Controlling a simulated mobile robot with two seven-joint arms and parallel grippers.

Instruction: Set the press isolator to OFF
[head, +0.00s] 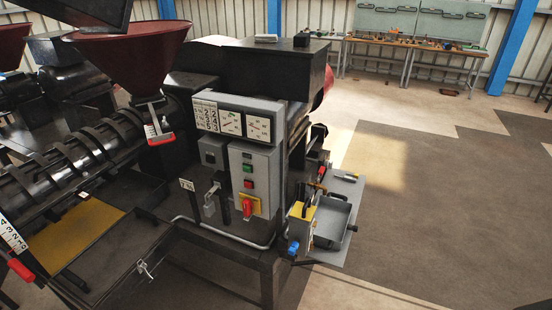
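The press isolator (249,208) is a red rotary handle on a yellow plate, low on the front of the grey control box (262,165). Its handle looks roughly upright, slightly tilted; its ON and OFF marks are too small to read. Above it on the box are a green button (248,168), a red button (248,183) and a small dark display. A padlock-like grey piece (209,208) hangs just left of the box. Neither of my grippers is in view.
Two dials (231,121) sit above the box. The ribbed black press barrel (60,170) and red hopper (130,50) stand left. A grey tray (332,218) juts out right of the box. A workbench (410,43) stands at the back; open floor lies right.

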